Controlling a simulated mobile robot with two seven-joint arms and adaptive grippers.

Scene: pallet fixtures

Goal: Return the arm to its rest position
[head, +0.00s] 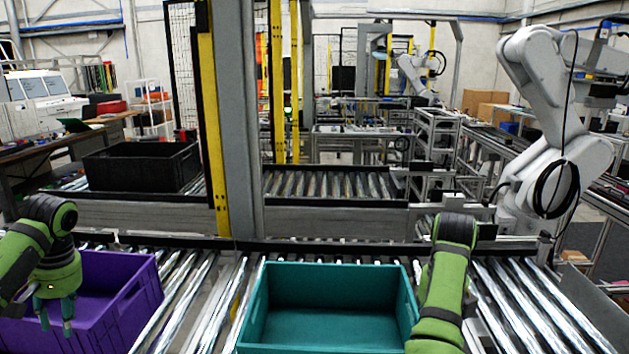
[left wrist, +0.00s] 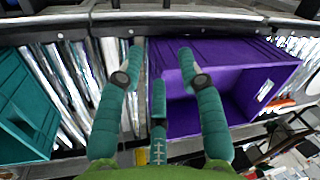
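My left arm (head: 45,235) comes in from the left in the head view. Its teal-fingered left gripper (head: 55,318) points down over the purple crate (head: 120,300). In the left wrist view the left gripper (left wrist: 160,62) has its fingers spread apart with nothing between them. The purple crate (left wrist: 270,52) lies to the right there and looks empty. My right arm (head: 443,280) stands bent at the right of the teal crate in the head view. Its gripper does not show.
An empty teal crate (head: 330,348) sits on the roller conveyor (head: 195,300), with bare rollers between it and the purple crate. A black crate (head: 140,167) stands on the conveyor behind. A grey post (head: 238,120) rises at the conveyor's far edge. A white robot arm (head: 545,110) stands back right.

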